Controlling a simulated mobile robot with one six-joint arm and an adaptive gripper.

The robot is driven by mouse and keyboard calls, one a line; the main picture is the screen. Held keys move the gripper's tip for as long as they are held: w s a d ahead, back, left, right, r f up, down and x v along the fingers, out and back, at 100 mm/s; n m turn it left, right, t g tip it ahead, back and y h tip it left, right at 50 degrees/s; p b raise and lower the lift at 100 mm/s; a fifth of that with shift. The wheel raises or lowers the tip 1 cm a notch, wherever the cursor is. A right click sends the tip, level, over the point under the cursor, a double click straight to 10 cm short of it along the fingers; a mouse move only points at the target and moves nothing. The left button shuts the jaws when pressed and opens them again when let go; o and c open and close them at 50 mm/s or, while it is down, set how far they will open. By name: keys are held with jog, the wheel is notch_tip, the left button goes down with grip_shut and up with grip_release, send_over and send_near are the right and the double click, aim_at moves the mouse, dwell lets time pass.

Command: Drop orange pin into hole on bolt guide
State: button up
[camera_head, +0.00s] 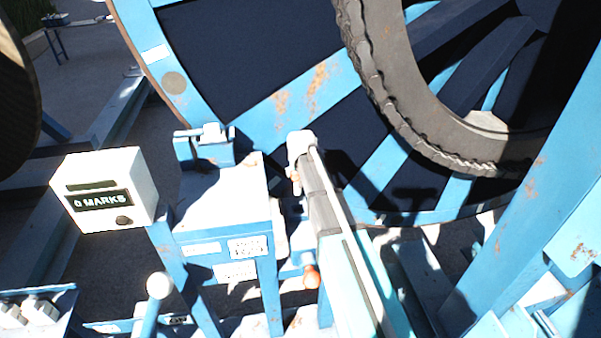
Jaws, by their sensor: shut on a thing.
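A small orange rounded piece (311,276), possibly the orange pin or its head, shows low in the picture, just left of my forearm. My arm rises from the bottom edge to a white wrist joint near the middle. The fingers of my gripper cannot be made out, and the forearm hides what lies behind it. I cannot tell what touches the orange piece. A blue and white stand (222,205) with labels is left of my wrist, with a small blue bracket (205,145) on its back edge. I cannot make out the bolt guide's hole.
A large blue reel (285,105) with rusty spokes and a dark rim fills the back. A white counter box (110,190) reading "0 MARKS" is at left. A white-knobbed lever (159,286) stands below it. A blue beam (530,190) slants at right.

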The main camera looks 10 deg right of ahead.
jog(key=shift+f+b, duration=2.75)
jog(key=shift+f, duration=0.1)
jog(key=shift+f+b, duration=5.05)
jog(key=shift+b, duration=0.05)
